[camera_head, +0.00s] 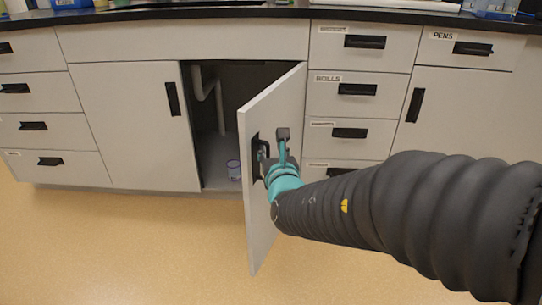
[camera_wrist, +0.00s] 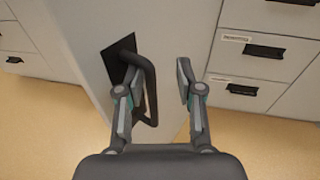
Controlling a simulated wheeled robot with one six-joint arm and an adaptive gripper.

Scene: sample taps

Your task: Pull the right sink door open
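The right sink door (camera_head: 270,110) is pale grey and stands swung well out from the cabinet, its free edge toward me. Its black handle (camera_wrist: 151,75) is a loop on a dark plate, shown upright in the wrist view. My gripper (camera_wrist: 161,78) is at the handle with its two fingers apart. The left finger overlaps the handle's loop; I cannot tell whether it touches it. The right finger is clear of the handle, over the door face. In the head view, my gripper (camera_head: 274,146) is beside the door, and the arm partly hides it.
The left sink door (camera_head: 130,120) is closed. Closed drawers (camera_head: 355,110) stand to the right. The tan floor (camera_head: 130,240) in front is clear.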

